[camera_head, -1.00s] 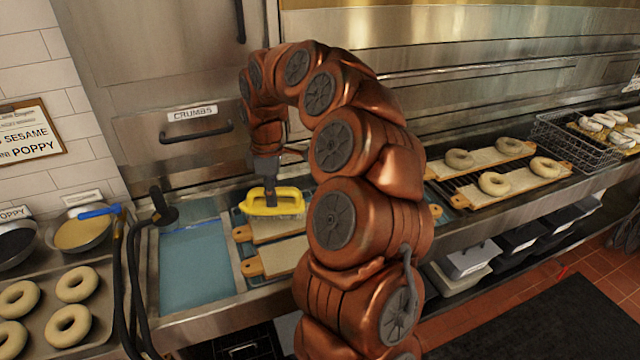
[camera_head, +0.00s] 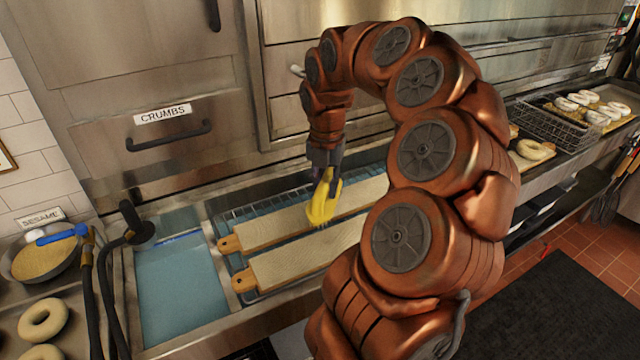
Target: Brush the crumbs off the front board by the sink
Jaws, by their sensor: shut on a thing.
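My gripper (camera_head: 325,180) is shut on a yellow brush (camera_head: 323,203). The brush is tilted, with its bristle side low near the gap between two boards by the sink. The front board (camera_head: 290,266) is a long pale wooden board with a handle at its left end. The back board (camera_head: 268,230) lies behind it, parallel. Both rest on a wire rack over a blue-toned tray. My arm hides the right part of the front board. I cannot tell whether the bristles touch a board, and crumbs are too small to make out.
The sink basin (camera_head: 180,290) with blue water is left of the boards. A black hose (camera_head: 98,290) with a spray head stands at its left. A sesame bowl (camera_head: 45,258) and bagels (camera_head: 43,318) are further left. A drawer labelled CRUMBS (camera_head: 165,140) is behind. A wire basket (camera_head: 555,125) is far right.

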